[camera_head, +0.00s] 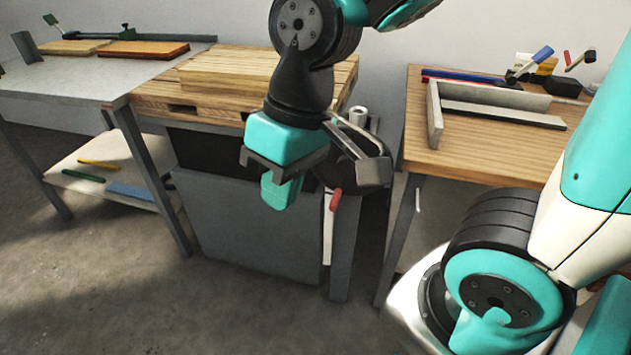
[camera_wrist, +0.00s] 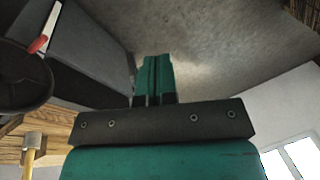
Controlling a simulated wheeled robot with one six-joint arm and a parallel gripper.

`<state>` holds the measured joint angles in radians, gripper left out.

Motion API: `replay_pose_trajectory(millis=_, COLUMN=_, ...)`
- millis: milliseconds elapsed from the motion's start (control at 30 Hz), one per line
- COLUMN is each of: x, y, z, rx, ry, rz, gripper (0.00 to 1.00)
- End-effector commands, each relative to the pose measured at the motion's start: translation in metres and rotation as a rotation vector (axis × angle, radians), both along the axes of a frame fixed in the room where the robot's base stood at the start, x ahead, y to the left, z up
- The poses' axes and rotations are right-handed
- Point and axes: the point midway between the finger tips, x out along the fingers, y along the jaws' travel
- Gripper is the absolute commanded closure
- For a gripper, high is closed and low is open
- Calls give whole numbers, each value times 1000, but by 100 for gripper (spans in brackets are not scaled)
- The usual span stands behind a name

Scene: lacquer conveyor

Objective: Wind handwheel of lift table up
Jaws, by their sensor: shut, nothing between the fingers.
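The lift table has a grey front panel (camera_head: 245,225) and a wooden top (camera_head: 215,103). Its dark handwheel is on its right side, largely hidden behind my wrist in the head view, where its red handle (camera_head: 336,199) shows low. In the wrist view the black handwheel (camera_wrist: 22,78) is at the left edge, partly cut off, with the red handle (camera_wrist: 38,44) at its upper rim. My teal gripper (camera_head: 280,190) is shut and empty in front of the table, left of the red handle. The fingers (camera_wrist: 155,75) lie together in the wrist view, apart from the handwheel.
A wooden workbench (camera_head: 480,150) with a grey angled frame (camera_head: 495,105) and tools stands at the right. A grey table (camera_head: 60,82) with boards and a lower shelf (camera_head: 110,165) is at the left. The concrete floor (camera_head: 110,270) in front is clear.

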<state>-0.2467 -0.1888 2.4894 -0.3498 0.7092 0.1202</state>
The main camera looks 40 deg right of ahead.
Motion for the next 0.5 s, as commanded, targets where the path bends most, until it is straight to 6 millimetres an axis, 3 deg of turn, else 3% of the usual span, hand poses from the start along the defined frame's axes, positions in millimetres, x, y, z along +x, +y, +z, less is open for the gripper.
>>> replay_pose_trajectory(millis=200, x=108, y=-58, z=-51, rx=-250, ry=73, rz=-624, gripper=100)
replay_pose_trajectory(millis=300, x=144, y=-90, z=-78, rx=-367, ry=58, rz=-894, gripper=100)
replay_pose_trajectory(millis=500, x=180, y=-140, z=-115, rx=-526, ry=-14, rz=-1249, gripper=100)
